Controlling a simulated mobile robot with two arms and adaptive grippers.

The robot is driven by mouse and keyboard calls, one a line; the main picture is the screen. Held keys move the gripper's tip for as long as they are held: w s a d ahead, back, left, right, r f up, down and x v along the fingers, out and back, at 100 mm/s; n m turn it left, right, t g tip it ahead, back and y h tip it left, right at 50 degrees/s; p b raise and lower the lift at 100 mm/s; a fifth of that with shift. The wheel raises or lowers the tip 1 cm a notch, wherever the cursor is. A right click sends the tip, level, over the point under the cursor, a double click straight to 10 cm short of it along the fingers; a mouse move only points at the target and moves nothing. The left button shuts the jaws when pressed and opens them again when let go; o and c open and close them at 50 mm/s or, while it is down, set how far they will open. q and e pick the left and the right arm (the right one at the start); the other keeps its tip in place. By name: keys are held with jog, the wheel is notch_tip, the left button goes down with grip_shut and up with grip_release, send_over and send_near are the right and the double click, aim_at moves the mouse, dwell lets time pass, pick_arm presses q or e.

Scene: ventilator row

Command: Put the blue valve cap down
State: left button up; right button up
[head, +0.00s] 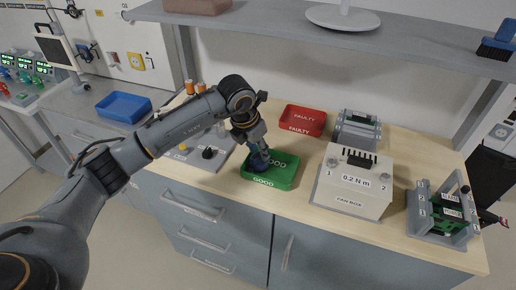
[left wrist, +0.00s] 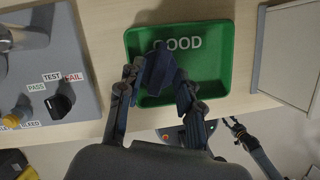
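My left gripper (head: 258,153) reaches down over the green tray marked GOOD (head: 283,180). It is shut on the dark blue valve cap (head: 261,160), which sits between its fingertips inside the tray's outline. In the left wrist view the cap (left wrist: 160,68) lies between the two fingers, in front of the tray (left wrist: 212,62) and partly covering its lettering. I cannot tell whether the cap touches the tray floor. What looks like my right gripper (left wrist: 237,127) shows small in the left wrist view, beyond the bench's front edge; its fingers are unclear.
A red tray marked FAULTY (head: 303,121) stands behind the green one. A fan box (head: 352,183) stands to its right, a grey test panel (head: 205,155) to its left. A fixture with a green board (head: 443,212) stands far right. A shelf (head: 330,38) runs above the bench.

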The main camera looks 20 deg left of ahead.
aim_at(250, 170)
pick_arm(q)
jog(key=shift+r+p, duration=0.6)
jog(key=shift+r, duration=0.05)
jog(key=b+v, duration=0.2)
jog(key=v, duration=1)
